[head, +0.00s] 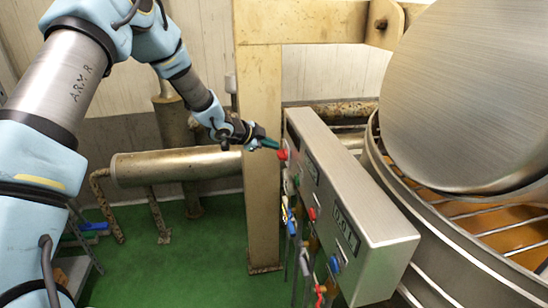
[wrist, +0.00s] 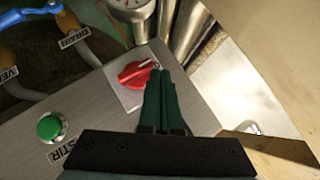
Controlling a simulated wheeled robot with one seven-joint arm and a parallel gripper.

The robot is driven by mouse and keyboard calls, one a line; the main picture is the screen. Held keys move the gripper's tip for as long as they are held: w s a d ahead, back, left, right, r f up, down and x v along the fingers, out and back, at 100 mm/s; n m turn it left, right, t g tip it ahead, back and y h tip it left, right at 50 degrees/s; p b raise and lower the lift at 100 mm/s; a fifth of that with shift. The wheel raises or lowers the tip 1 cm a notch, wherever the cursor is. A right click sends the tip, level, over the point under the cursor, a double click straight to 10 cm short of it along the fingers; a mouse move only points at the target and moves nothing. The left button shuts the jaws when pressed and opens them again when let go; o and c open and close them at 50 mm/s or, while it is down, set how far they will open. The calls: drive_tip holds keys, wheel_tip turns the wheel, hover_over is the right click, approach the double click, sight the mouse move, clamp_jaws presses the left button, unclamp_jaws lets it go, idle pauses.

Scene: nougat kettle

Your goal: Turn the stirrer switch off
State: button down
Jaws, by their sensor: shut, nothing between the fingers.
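The stirrer switch is a red rotary knob on a pale plate on the metal control box; it shows in the wrist view (wrist: 135,74) and in the head view (head: 282,154). My gripper (wrist: 160,74) is shut and empty, with its green fingertips right beside the knob on its right. I cannot tell if they touch it. In the head view my gripper (head: 272,145) reaches the far upper end of the control box (head: 350,190). The fingers hide part of the knob's plate and its marks. A "STIR" label (wrist: 58,148) is on the panel.
A green button (wrist: 50,127) sits near the label. A gauge (wrist: 128,8) and hoses labelled DRAIN and VENT lie beyond the panel. A beige post (head: 258,150) stands close behind my gripper. The large kettle (head: 470,90) is right of the box. Green floor is open at left.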

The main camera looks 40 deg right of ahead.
drive_tip(key=shift+w, duration=0.15)
idle(0.4)
drive_tip(key=shift+r, duration=0.1)
drive_tip(key=w+a+r+p, duration=0.2)
drive_tip(key=a+r, duration=0.4)
drive_tip(key=r, duration=0.6)
drive_tip(key=shift+w+a+r+p, duration=0.15)
drive_tip(key=shift+w+p, duration=0.2)
drive_tip(key=shift+w, duration=0.15)
